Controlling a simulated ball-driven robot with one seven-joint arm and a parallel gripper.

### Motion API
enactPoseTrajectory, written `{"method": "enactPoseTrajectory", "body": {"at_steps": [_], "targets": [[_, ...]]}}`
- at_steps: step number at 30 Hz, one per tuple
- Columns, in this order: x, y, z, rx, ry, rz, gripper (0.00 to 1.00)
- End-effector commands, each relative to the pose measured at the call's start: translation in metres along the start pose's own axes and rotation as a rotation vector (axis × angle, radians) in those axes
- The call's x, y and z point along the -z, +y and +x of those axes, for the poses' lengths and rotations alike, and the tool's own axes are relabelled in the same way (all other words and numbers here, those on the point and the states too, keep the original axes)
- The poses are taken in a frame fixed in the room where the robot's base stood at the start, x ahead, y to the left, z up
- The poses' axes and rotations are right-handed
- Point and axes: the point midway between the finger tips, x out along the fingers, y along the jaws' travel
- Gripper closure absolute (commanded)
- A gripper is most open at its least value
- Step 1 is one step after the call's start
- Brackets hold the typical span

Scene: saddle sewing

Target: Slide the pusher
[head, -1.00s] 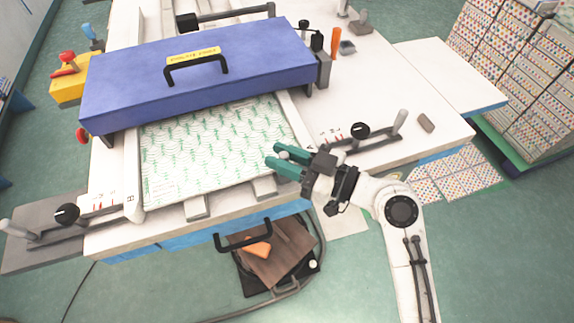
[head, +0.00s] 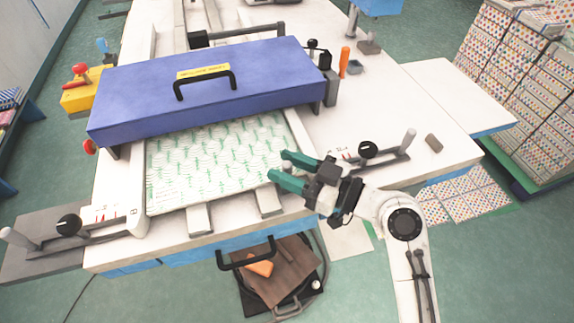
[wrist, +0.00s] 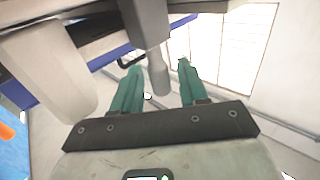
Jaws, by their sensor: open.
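My gripper (head: 279,165) is open. Its two green fingers point left over the front right corner of the green-patterned sheet (head: 210,160). In the wrist view the fingers (wrist: 158,85) are apart, with a grey post (wrist: 158,78) showing between them; whether they touch it I cannot tell. No part is labelled as the pusher. A pale handle (head: 408,141) with a black knob (head: 367,149) stands on a dark rail to the right of my gripper. A similar handle (head: 14,237) and knob (head: 69,224) are at the far left.
A blue cover (head: 210,85) with a black handle spans the table behind the sheet. Two grey blocks (head: 199,219) (head: 268,202) sit at the front edge. Stacked patterned boxes (head: 520,90) stand at right. The white side table (head: 455,95) is clear.

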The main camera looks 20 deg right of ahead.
Motion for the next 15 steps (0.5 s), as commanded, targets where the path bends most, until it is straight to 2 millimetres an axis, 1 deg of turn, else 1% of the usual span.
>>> {"method": "enactPoseTrajectory", "body": {"at_steps": [5, 12, 15], "targets": [[-0.003, 0.001, -0.027, -0.005, -0.002, -0.001, 0.57], [-0.003, 0.001, -0.073, -0.006, -0.001, -0.001, 0.57], [-0.002, 0.001, -0.088, -0.005, -0.001, 0.0, 0.57]]}}
